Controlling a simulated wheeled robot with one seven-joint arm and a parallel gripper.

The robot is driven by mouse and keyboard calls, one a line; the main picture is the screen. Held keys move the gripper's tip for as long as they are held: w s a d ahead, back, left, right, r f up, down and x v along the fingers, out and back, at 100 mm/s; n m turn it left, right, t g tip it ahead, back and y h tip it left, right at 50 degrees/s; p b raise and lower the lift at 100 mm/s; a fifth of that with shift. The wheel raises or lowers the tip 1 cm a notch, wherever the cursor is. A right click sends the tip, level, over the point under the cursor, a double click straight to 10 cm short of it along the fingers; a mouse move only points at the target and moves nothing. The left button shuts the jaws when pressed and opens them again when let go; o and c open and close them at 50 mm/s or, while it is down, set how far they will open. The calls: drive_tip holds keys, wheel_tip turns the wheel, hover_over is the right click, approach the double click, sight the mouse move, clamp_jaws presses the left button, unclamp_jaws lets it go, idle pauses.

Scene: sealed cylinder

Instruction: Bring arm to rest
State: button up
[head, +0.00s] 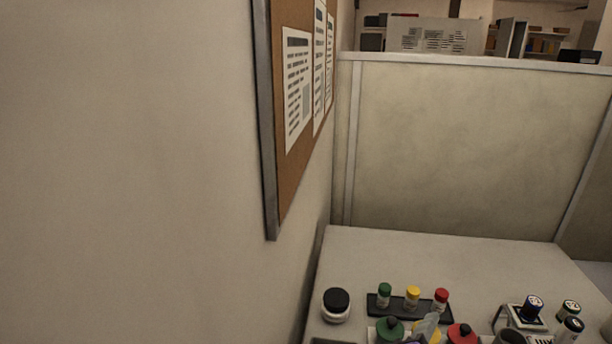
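Neither my arm nor my gripper can be made out in the head view. The light-topped table (440,252) stands at the lower right, against the wall. On it, a dark rack (394,310) holds small vials with a green cap (384,290), a yellow cap (413,292) and a red cap (441,295). A round white jar with a black lid (337,304) stands left of the rack. The near part of the table is cut off by the bottom edge.
Larger bottles with a green top (390,328) and a red top (461,334) stand in front of the rack. Several capped vials (533,303) are at the right. A partition (470,150) closes the back; a pinboard (295,170) hangs on the left wall. The table's back strip is clear.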

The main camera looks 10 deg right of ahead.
drive_tip(key=s+a+f+m+t+y, duration=0.1)
drive_tip(key=s+a+m+t+y, duration=0.1)
drive_tip(key=a+y, duration=0.1)
drive_tip(key=s+a+f+m+t+y, duration=0.2)
drive_tip(key=a+m+y, duration=0.1)
drive_tip(key=s+a+f+m+t+y, duration=0.1)
drive_tip(key=s+a+m+y, duration=0.1)
drive_tip(key=a+m+y, duration=0.1)
drive_tip(key=shift+s+a+f+t+y, duration=0.35)
drive_tip(key=shift+a+f+t+y, duration=0.05)
drive_tip(key=shift+a+y, duration=0.2)
drive_tip(key=s+m, duration=0.1)
drive_tip(key=s+m+y, duration=0.1)
drive_tip(key=s, duration=0.1)
drive_tip(key=s+m, duration=0.1)
drive_tip(key=s, duration=0.1)
drive_tip(key=shift+s+a+r+t, duration=0.15)
drive_tip(key=shift+r+t, duration=0.1)
drive_tip(key=shift+t, duration=0.05)
drive_tip(key=s+d+m+g, duration=0.1)
drive_tip(key=s+d+m, duration=0.1)
drive_tip(key=s, duration=0.7)
drive_tip(key=s+d+f+m+g, duration=0.1)
drive_tip(key=s+d+m, duration=0.1)
drive_tip(key=s+m, duration=0.3)
drive_tip(key=s, duration=0.4)
drive_tip(key=shift+d+f+h, duration=0.2)
drive_tip(key=shift+d+h, duration=0.1)
drive_tip(key=shift+h, duration=0.1)
